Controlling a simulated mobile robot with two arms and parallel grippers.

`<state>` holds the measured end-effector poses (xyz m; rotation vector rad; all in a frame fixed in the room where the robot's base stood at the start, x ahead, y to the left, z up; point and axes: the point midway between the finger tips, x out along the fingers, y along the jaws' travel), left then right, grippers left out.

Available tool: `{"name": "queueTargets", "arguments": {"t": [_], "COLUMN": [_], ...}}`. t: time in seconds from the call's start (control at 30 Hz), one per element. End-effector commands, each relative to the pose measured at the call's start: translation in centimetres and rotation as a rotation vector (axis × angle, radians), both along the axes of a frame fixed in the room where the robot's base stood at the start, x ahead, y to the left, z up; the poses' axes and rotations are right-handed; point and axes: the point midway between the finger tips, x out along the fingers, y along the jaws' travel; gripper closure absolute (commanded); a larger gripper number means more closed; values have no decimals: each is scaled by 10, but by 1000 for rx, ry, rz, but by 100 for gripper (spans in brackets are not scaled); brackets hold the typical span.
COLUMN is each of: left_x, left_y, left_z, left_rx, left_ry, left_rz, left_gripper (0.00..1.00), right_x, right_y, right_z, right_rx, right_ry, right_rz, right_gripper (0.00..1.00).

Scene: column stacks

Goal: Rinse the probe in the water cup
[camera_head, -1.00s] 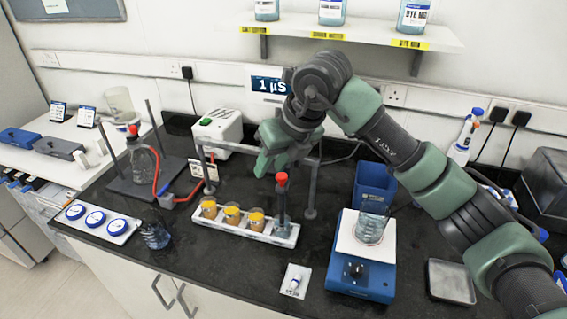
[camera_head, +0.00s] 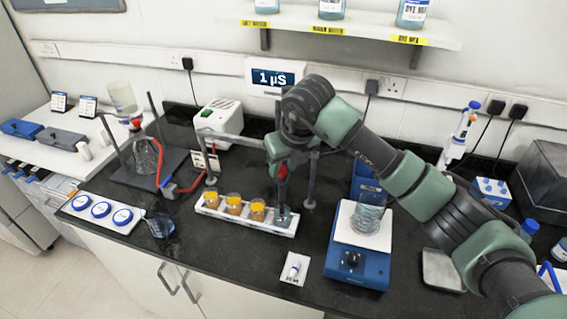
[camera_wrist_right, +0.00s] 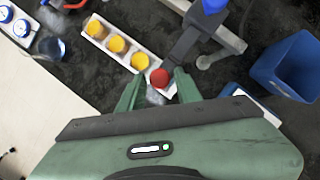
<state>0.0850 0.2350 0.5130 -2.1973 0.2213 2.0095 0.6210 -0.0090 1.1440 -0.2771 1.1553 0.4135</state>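The probe (camera_head: 282,188) stands upright with a red cap and dark shaft. Its lower end is in a clear cup (camera_head: 283,218), apparently the water cup, at the right end of a white rack (camera_head: 245,226). Three cups with yellow-orange contents (camera_head: 234,204) fill the rest of the rack. My right gripper (camera_head: 282,168) is at the red cap from above. In the right wrist view its fingers (camera_wrist_right: 157,78) are open either side of the red cap (camera_wrist_right: 159,77), with small gaps visible. The cup is partly hidden there. My left gripper is not in view.
A grey stand frame (camera_head: 225,139) rises behind the rack. A glass beaker sits on a blue stirrer (camera_head: 357,266) to the right, with a blue bin (camera_head: 366,180) behind. A display reading 1 µS (camera_head: 274,78) hangs on the wall.

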Motion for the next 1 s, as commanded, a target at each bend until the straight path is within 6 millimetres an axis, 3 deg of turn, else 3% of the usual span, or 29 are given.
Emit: {"name": "queueTargets", "arguments": {"t": [0.07,0.17,0.2,1.0], "left_x": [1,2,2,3], "left_y": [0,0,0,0], "left_z": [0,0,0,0], "left_rx": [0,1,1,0], "left_ry": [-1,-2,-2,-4], "left_rz": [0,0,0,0], "left_gripper": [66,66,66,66], "right_x": [0,0,0,0], "right_y": [0,0,0,0], "right_z": [0,0,0,1], "right_rx": [0,0,0,1], "right_ry": [0,0,0,-2], "right_rz": [0,0,0,0], "right_gripper": [69,97,100,100]}}
